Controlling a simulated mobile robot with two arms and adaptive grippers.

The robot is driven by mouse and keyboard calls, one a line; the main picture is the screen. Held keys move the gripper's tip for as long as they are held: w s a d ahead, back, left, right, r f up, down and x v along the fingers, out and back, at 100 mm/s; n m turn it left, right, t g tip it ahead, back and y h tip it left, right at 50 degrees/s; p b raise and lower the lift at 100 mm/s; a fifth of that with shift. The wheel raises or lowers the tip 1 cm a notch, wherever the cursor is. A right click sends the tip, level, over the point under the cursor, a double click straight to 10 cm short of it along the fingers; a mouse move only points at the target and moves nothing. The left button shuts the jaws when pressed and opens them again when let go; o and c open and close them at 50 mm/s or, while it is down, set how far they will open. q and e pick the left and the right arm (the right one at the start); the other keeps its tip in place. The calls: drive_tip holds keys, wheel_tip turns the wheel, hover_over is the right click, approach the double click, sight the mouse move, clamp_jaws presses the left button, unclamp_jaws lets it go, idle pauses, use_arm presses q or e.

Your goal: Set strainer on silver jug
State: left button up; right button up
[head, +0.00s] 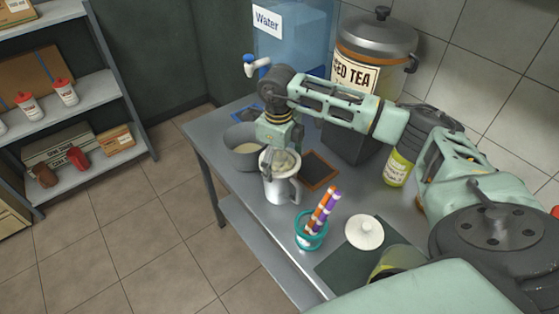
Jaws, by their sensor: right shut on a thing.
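The silver jug (279,190) stands upright on the metal table, with its handle to the right. My right gripper (277,149) points down right over the jug's mouth. It is shut on what looks like the strainer (285,161), a small greyish round piece at the jug's opening. The gripper hides part of the strainer and the rim, so I cannot tell whether the strainer rests on the rim or hangs just above it. My left gripper is out of view.
A grey pot (240,152) stands close left of the jug. A teal cup with straws (311,232), a white lid (364,232) and a dark framed board (320,171) are nearby. The iced tea dispenser (372,75) and water tank (300,38) stand behind. The table's front edge is near.

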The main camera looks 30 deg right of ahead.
drive_tip(key=shift+f, duration=0.1)
drive_tip(key=o, duration=1.2)
drive_tip(key=shift+c, duration=0.2)
drive_tip(key=shift+r, duration=0.2)
drive_tip(key=shift+r+p, duration=2.05)
drive_tip(key=shift+r, duration=1.3)
